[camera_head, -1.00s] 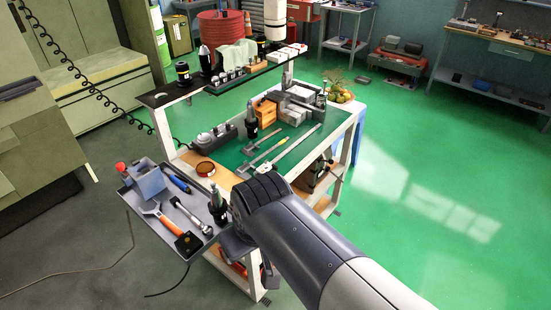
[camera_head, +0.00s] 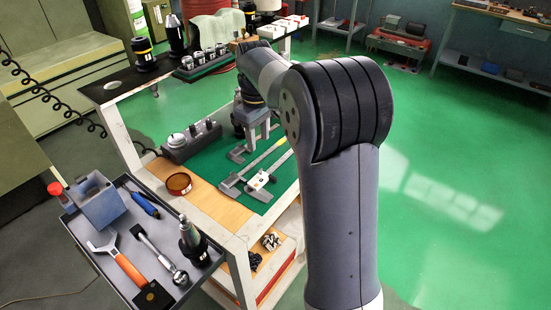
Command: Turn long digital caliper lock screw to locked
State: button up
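The long digital caliper (camera_head: 260,182) lies on the green mat on the cart's top, near its front edge. A white block shows on its slider; the lock screw is too small to make out. A second grey caliper (camera_head: 232,184) lies just left of it, and a smaller one (camera_head: 240,154) lies farther back. My gripper (camera_head: 256,143) points down over the mat, behind the digital caliper and apart from it. Its two fingers look spread, with nothing visible between them. My arm hides the right part of the mat and perhaps the calipers' far ends.
A grey tray (camera_head: 118,233) with a wrench, a screwdriver and a tool holder juts out at the front left. A round brown dish (camera_head: 179,183) and a grey block with knobs (camera_head: 190,142) stand left of the calipers. A raised black shelf (camera_head: 110,90) spans the back.

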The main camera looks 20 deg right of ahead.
aim_at(261, 171)
jog(key=f, duration=1.1)
jog(key=shift+w+d, duration=0.1)
jog(key=shift+w, duration=0.2)
jog(key=shift+c, duration=0.2)
grip_shut()
